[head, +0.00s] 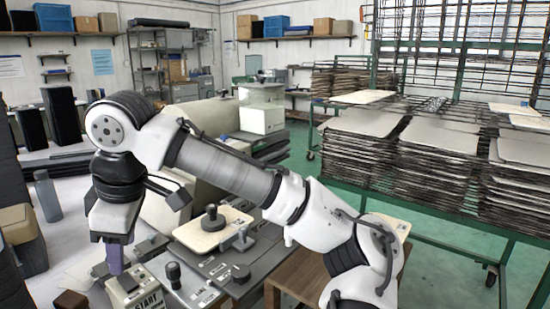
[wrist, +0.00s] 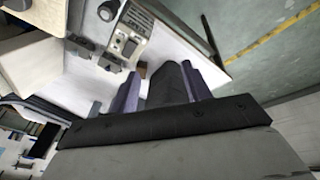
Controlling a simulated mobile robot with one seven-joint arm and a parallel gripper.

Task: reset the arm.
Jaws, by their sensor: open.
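My white and grey arm reaches across the head view from lower right to left and bends down at the wrist. My gripper (head: 115,268) points downward at the lower left, its purple finger close above or beside a light box marked START (head: 146,301). I cannot tell whether it touches the box. In the wrist view my gripper (wrist: 160,88) shows two purple fingers spread apart. A dark grey shape lies between them; I cannot tell whether it is part of the gripper. A small brown block (wrist: 142,69) shows beyond the fingertips.
A machine with a beige plate and black knob (head: 212,220) stands right of my gripper. A brown block (head: 70,301) and a grey cylinder (head: 47,196) are to the left. Stacked tray panels (head: 440,158) fill a green rack at right. Green floor is open beyond.

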